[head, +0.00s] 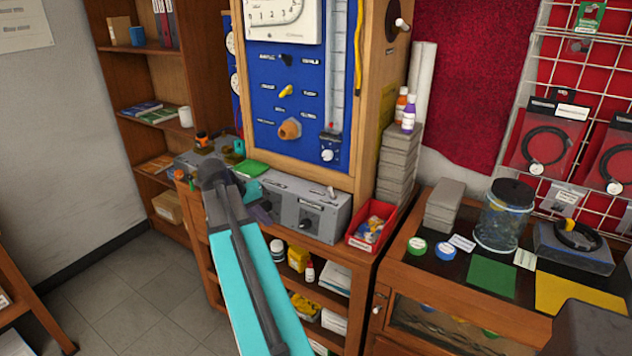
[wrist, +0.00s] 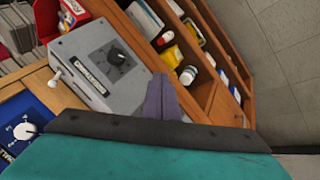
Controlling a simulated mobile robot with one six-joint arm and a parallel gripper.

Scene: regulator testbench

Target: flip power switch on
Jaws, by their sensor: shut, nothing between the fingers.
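A grey metal box (head: 310,205) stands on the wooden bench below the blue panel. A small pale lever (head: 331,192) sticks up at its top edge; it also shows in the wrist view (wrist: 57,78). The box front carries a black knob (wrist: 118,57) and a dark label too small to read. Which control is the power switch I cannot tell. My gripper (head: 267,210) is at the left part of the box in the head view, partly hidden by my arm. In the wrist view its purple fingers (wrist: 162,98) are shut and empty, beside the box front, apart from the lever.
The upright blue panel (head: 265,95) carries a black toggle (head: 286,60), a yellow lever (head: 286,91) and a brown knob (head: 290,129). A red bin (head: 358,241) stands right of the box. Shelves with bottles (head: 277,250) lie below. Floor (head: 145,290) at left is clear.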

